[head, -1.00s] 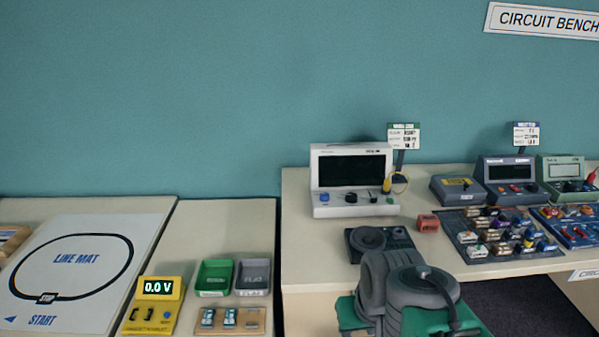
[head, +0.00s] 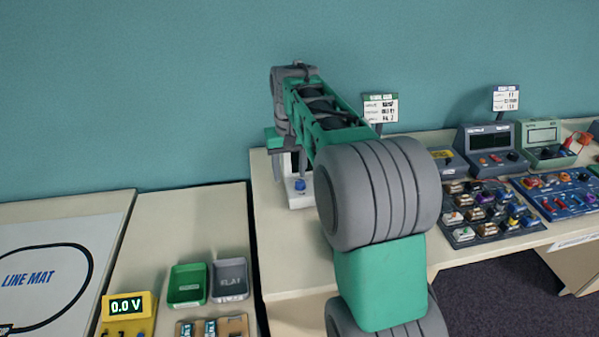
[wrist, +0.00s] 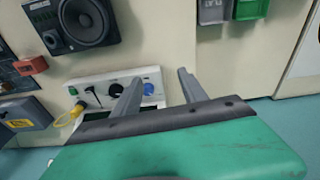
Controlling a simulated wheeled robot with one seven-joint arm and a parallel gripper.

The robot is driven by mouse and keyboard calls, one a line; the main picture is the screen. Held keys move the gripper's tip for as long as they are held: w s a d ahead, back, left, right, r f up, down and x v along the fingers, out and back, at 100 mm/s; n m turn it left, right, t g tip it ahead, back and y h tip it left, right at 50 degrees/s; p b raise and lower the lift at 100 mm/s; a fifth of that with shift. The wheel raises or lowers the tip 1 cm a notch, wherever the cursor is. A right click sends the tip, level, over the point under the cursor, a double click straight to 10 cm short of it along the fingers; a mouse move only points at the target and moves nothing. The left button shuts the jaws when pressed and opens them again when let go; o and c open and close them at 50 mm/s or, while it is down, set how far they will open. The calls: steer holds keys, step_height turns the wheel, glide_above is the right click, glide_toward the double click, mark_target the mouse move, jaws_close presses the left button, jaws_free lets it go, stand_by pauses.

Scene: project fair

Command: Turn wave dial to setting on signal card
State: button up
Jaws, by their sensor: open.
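The white wave instrument (head: 298,199) stands on the bench, mostly hidden behind my arm in the head view. Its blue knob (head: 300,185) shows there. In the wrist view, the instrument's front panel (wrist: 92,80) carries the blue knob (wrist: 148,89), a larger black knob (wrist: 116,90) and a small lever. I cannot tell which knob is the wave dial. My gripper (wrist: 160,76) is open and empty, its fingers apart near the panel; one finger overlaps the space between the knobs. Contact is unclear. The signal card (head: 380,108) stands behind; its small print is unreadable.
A black speaker box (wrist: 88,22) and a red block (wrist: 30,66) lie near the instrument. A yellow-ended lead (wrist: 70,116) plugs in beside the knobs. Other meters (head: 488,147) and part trays stand right. Green (head: 187,285) and grey bins sit on the left table.

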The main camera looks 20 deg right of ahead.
steer(key=g+p, duration=0.1)
glide_above(300, 182)
step_height(300, 182, down, 4)
steer(key=shift+m, duration=0.4)
step_height(300, 182, down, 8)
steer(key=shift+p, duration=0.75)
steer(key=shift+c, duration=0.2)
jaws_close()
